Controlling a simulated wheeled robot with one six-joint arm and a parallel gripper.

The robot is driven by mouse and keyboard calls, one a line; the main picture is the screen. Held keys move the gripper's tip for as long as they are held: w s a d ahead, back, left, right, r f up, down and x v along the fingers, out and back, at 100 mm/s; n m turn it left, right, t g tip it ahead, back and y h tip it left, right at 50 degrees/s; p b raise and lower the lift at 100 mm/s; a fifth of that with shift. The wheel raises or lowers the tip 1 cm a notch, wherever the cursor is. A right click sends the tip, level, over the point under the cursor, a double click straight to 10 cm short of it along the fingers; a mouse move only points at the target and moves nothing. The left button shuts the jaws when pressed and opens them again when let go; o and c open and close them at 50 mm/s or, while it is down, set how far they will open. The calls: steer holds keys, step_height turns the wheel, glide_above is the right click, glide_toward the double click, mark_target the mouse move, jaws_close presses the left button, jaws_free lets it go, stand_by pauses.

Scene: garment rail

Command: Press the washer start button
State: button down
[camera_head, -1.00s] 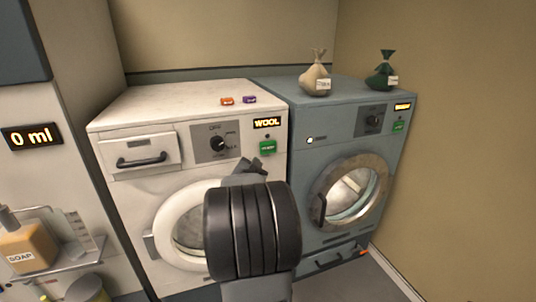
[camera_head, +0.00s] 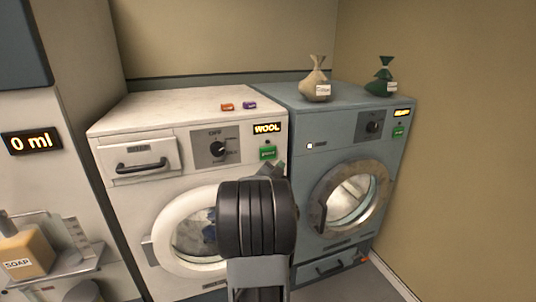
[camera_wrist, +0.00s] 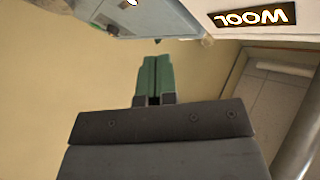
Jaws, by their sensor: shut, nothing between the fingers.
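The washer is the white machine (camera_head: 130,205) in the middle of the head view. Its green start button (camera_head: 268,153) sits on the front panel, below the lit WOOL display (camera_head: 267,128). My gripper (camera_head: 276,169) is just below the button in the head view, mostly hidden by my wrist. I cannot tell whether it touches the washer. In the wrist view my gripper (camera_wrist: 153,75) has its greenish fingers shut together with nothing between them. I cannot make out the button there.
A blue-grey machine (camera_head: 307,185) stands to the right, with a beige sack (camera_head: 314,84) and a dark green sack (camera_head: 383,80) on top. A soap bottle (camera_head: 24,252) stands on a shelf at left.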

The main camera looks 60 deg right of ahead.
mark_target(276, 150)
steer(key=shift+w+d+p, duration=0.25)
steer(key=shift+w+d, duration=0.5)
steer(key=shift+w, duration=0.3)
steer(key=shift+w+d+p, duration=0.25)
steer(key=shift+w+d, duration=0.5)
steer(key=shift+w, duration=0.25)
steer(key=shift+w+d+p, duration=0.25)
steer(key=shift+w+d, duration=0.5)
steer(key=shift+w, duration=0.3)
steer(key=shift+w, duration=0.1)
steer(key=shift+w+d, duration=0.2)
steer(key=shift+d, duration=0.05)
